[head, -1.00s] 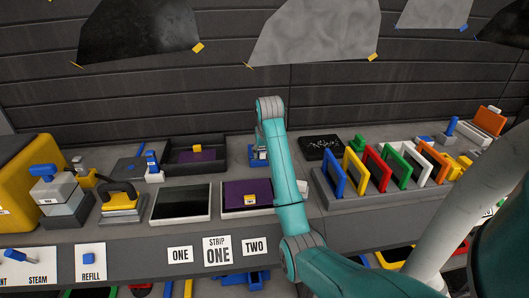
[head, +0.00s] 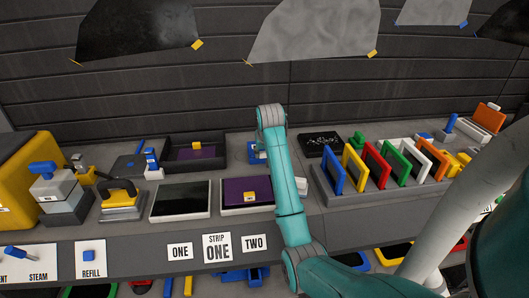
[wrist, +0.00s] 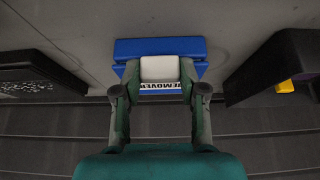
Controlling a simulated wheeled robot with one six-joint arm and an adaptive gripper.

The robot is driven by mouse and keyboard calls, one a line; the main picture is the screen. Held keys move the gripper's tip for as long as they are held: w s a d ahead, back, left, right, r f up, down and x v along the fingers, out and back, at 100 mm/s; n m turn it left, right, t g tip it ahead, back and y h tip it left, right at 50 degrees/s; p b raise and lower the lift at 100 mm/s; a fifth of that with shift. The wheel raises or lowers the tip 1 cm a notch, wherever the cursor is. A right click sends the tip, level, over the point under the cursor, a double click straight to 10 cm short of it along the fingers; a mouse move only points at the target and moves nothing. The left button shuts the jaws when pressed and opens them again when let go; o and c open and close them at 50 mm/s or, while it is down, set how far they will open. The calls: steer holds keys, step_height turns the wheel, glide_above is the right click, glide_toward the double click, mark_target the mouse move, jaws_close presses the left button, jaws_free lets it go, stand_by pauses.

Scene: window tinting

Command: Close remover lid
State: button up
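The remover holder is blue with a white block on it; in the wrist view its blue base (wrist: 160,47) lies flat on the bench. The white block (wrist: 160,68) stands in front of it, with an upside-down "REMOVER" label (wrist: 160,86) below. My gripper (wrist: 160,73) has one finger on each side of the white block, with no clear gap at the tips. In the head view the remover (head: 253,154) is mostly hidden behind my teal arm, and my gripper is not visible there. I cannot tell the lid's angle.
A dark speckled tray (head: 321,146) lies to the right of the remover. A dark open tray (head: 180,152) lies to its left. A purple-topped tray (head: 246,193) is nearer the front. Coloured frames (head: 377,168) stand at the right in a rack.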

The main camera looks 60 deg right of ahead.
steer(key=o, duration=0.4)
steer(key=shift+f, duration=0.1)
steer(key=v, duration=0.7)
steer(key=shift+r, duration=0.25)
